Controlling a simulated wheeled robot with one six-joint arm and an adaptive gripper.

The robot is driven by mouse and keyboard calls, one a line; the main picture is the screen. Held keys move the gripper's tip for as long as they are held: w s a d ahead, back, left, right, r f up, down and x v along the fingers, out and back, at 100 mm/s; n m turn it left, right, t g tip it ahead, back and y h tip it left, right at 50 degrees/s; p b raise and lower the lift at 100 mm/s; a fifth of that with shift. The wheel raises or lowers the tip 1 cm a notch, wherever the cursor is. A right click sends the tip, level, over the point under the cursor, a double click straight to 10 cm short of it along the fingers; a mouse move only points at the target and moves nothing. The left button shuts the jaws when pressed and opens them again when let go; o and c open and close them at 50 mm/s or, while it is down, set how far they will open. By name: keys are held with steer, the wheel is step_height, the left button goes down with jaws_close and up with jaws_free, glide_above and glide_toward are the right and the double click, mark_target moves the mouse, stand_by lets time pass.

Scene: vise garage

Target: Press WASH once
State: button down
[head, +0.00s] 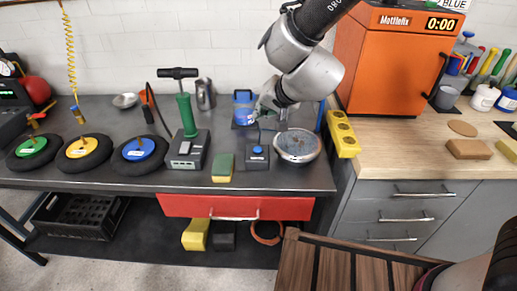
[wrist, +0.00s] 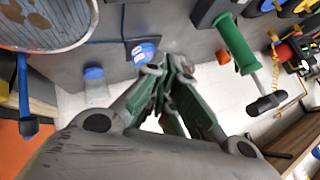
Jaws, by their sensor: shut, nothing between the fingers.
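A small dark box (head: 257,163) with a round blue button (head: 257,149) stands near the bench's front edge. A pale label strip shows on it, but I cannot read WASH there. A round metal basin (head: 298,147) with a grey-blue inside stands just right of it. The basin also shows at the top left of the wrist view (wrist: 45,22). My gripper (wrist: 173,67) is shut and empty, its green-padded fingers together. In the head view it hangs above the bench, behind the basin and the button box, partly hidden by its own wrist.
A green hand pump (head: 188,115) stands left of the box, with a green-yellow sponge (head: 223,167) between. A blue container (head: 243,108) is behind. An orange oven (head: 392,58) and yellow block (head: 343,134) stand to the right.

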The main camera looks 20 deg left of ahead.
mark_target(261, 147)
steer(key=shift+f, duration=4.4)
steer(key=shift+f, duration=0.4)
steer(key=shift+f, duration=0.45)
steer(key=shift+r, duration=0.85)
steer(key=shift+r, duration=0.1)
